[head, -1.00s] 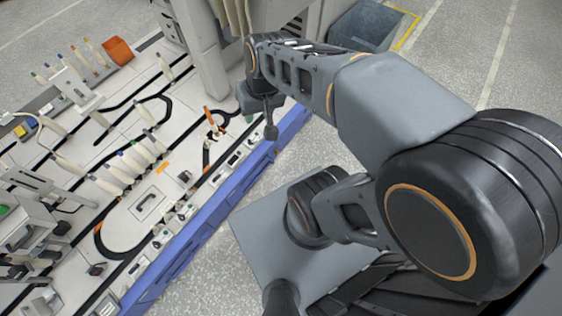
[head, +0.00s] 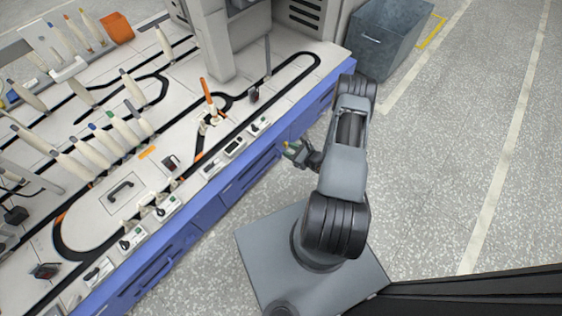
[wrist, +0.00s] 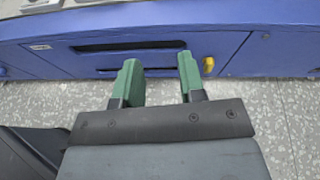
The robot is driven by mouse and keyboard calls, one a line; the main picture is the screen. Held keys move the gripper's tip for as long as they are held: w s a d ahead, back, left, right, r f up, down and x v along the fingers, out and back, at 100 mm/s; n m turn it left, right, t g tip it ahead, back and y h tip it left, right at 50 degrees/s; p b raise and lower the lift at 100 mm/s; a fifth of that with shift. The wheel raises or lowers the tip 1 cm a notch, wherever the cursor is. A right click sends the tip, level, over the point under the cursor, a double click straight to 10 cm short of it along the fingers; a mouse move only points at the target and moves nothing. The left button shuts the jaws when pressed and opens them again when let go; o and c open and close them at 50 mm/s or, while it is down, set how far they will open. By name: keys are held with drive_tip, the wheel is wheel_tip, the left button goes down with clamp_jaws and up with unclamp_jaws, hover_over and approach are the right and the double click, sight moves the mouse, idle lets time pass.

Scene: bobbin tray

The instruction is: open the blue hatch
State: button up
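The blue hatch (wrist: 215,42) is a panel in the front face of the bench, with seams at both sides and long dark slots. It looks closed. A yellow knob or latch (wrist: 208,64) sits near its right edge in the wrist view. In the head view the blue front (head: 250,177) runs along the bench edge. My gripper (wrist: 159,68) has green fingers set apart with nothing between them. It points at the panel, left of the yellow knob. In the head view my gripper (head: 295,151) is close to the blue front; whether it touches cannot be told.
The bench top (head: 88,212) carries several pale bobbins, a black track and small switches. An orange container (head: 117,28) stands at the back. A grey bin (head: 385,38) is on the floor beyond the bench. The speckled floor on the right is clear.

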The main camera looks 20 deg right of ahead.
drive_tip(key=s+d+f+m+h+b, duration=0.2)
drive_tip(key=s+f+m+h, duration=0.15)
drive_tip(key=f, duration=0.65)
drive_tip(key=shift+m, duration=0.25)
drive_tip(key=shift+r+b+x, duration=0.2)
drive_tip(key=shift+b+x, duration=2.2)
drive_tip(key=shift+x, duration=4.35)
drive_tip(key=shift+w+d, duration=0.1)
drive_tip(key=shift+d, duration=0.05)
drive_tip(key=shift+c, duration=0.3)
clamp_jaws()
